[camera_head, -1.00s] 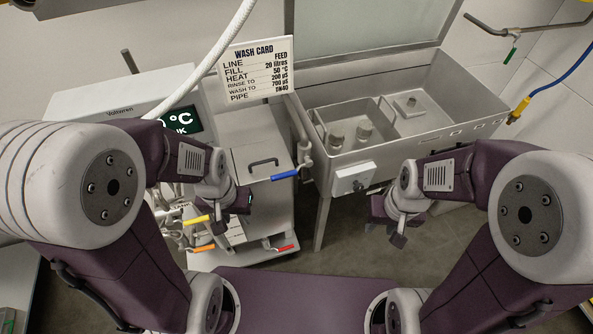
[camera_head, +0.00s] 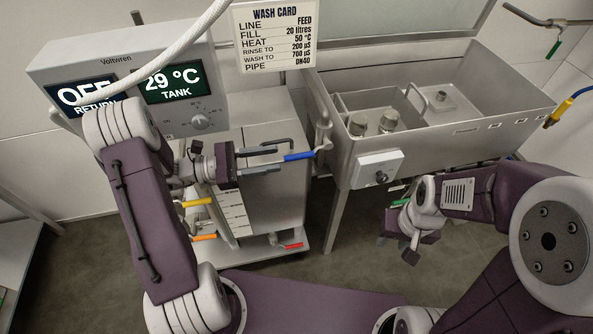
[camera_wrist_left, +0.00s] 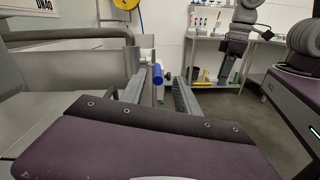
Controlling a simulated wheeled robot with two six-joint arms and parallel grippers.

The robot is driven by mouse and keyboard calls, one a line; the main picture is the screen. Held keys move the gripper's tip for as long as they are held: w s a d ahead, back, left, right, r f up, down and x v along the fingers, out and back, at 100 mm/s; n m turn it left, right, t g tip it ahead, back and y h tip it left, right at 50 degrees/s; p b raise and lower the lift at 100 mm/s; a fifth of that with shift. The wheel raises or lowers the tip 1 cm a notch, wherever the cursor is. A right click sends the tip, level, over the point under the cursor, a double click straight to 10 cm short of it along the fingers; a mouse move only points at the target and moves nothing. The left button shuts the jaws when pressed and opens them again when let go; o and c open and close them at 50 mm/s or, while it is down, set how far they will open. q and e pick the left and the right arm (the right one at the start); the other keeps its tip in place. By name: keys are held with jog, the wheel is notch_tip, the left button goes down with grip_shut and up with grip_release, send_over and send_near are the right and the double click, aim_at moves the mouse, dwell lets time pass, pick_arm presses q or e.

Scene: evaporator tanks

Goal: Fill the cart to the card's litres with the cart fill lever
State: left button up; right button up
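The wash card (camera_head: 275,37) reads FILL 20 litres. A blue-handled lever (camera_head: 299,156) sticks out at the top right of the grey cart (camera_head: 265,195); no label on it is readable. My left gripper (camera_head: 279,159) is open and level, with its fingertips just left of the blue handle. In the left wrist view the blue handle (camera_wrist_left: 157,75) appears in the gap between the two fingers, apart from both. My right gripper (camera_head: 397,248) hangs empty below the steel sink; its finger gap is unclear. A scale strip (camera_head: 233,208) is on the cart's front, too small to read.
Yellow (camera_head: 197,202), orange (camera_head: 203,237) and red (camera_head: 290,246) handles sit lower on the cart. The controller (camera_head: 128,85) reads OFF RETURN and 29 °C TANK. The steel sink (camera_head: 450,140) carries a knob box (camera_head: 377,169). Floor between cart and sink is clear.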

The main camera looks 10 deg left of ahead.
aim_at(311, 154)
pick_arm(q)
jog(key=shift+n+t, duration=0.4)
jog(key=x, duration=0.2)
jog(key=f+x, duration=0.1)
jog(key=x, duration=0.4)
jog(key=shift+w+d+f, duration=0.2)
jog(key=shift+d, duration=0.1)
grip_shut()
dwell(0.9)
